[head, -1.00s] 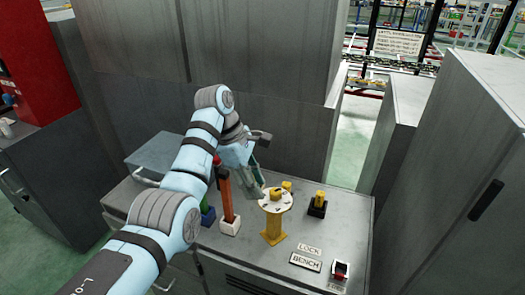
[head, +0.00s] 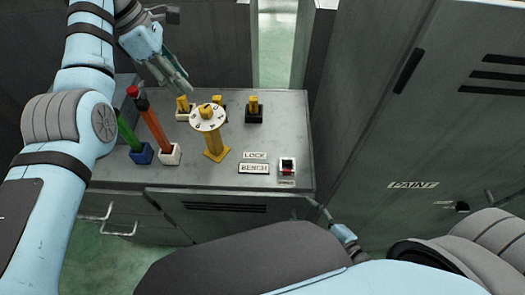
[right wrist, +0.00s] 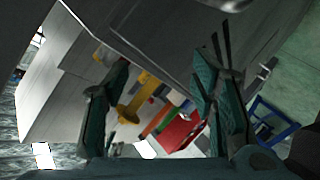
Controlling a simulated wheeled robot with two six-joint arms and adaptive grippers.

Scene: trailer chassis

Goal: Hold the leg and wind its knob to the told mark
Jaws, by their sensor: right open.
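The leg is a yellow post (head: 215,145) standing upright on the bench, with a white marked dial (head: 208,122) and a yellow knob (head: 206,110) on top. The dial's marks are too small to read. My left gripper (head: 180,88) hangs behind and left of the dial, apart from it; its two fingers are close together and their gap is unclear. My right gripper (right wrist: 163,66) is open and empty. In the right wrist view the yellow post (right wrist: 130,108) appears beyond and between its fingers, at a distance. In the head view the right gripper is low, in front of the bench.
An orange lever (head: 152,125) in a white block and a green lever (head: 128,133) in a blue block stand left of the leg. A yellow peg in a black block (head: 254,116) stands right. LOCK (head: 254,155) and BENCH (head: 253,168) plates and a red switch (head: 287,170) lie in front.

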